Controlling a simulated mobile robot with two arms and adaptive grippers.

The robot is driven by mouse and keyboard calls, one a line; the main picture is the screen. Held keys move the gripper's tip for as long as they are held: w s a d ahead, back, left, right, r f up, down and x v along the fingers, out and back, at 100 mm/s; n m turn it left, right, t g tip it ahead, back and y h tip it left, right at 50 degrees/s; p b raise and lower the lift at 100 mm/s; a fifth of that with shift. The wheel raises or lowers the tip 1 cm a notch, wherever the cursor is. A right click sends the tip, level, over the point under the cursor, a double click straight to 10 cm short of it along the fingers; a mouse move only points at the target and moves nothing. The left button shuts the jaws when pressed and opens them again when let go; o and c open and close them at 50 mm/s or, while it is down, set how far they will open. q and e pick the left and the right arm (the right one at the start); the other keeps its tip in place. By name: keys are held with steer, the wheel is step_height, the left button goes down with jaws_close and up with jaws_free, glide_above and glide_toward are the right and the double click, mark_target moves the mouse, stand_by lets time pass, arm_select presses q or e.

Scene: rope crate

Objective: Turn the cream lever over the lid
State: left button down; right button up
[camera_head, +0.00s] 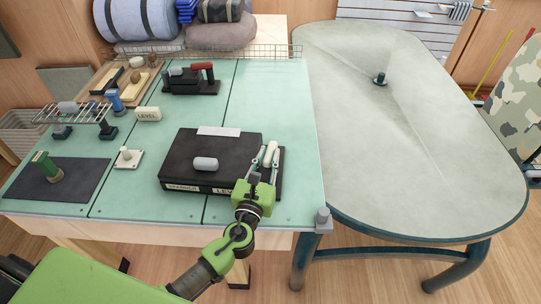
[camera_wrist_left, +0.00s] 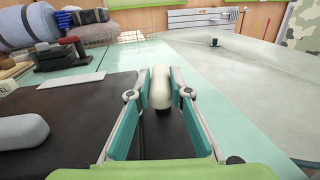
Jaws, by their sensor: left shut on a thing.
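The black crate (camera_head: 180,150) sits on the green bench top, with its dark lid shut flat. A grey rounded handle (camera_head: 205,164) is on the lid; it also shows in the left wrist view (camera_wrist_left: 20,132). The cream lever (camera_head: 271,152) stands at the right side of the crate. My left gripper (camera_head: 266,161) is at the crate's right edge, shut on the cream lever (camera_wrist_left: 160,90), which sits between its two fingers in the left wrist view. The lever's lower end is partly hidden by the gripper. My right gripper is not in view.
A dark device with a red handle (camera_head: 203,67) stands behind the crate. A white square with a knob (camera_head: 127,158), a dark mat (camera_head: 82,183) and a wire rack (camera_head: 72,113) are to the left. A large pale table (camera_head: 420,150) is to the right.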

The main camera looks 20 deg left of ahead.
arm_select(q)
steer(key=shift+a+m+h+b, duration=0.4)
steer(key=shift+m+h, duration=0.3)
steer(key=shift+h, duration=0.4)
steer(key=shift+a+m+h+b, duration=0.2)
steer(key=shift+m+h+b, duration=0.15)
steer(key=shift+m+h, duration=0.45)
steer(key=c, duration=1.8)
jaws_free()
steer(key=shift+c, duration=0.2)
steer(key=s+a, duration=0.2)
steer(key=s, duration=0.9)
steer(key=shift+s, duration=0.35)
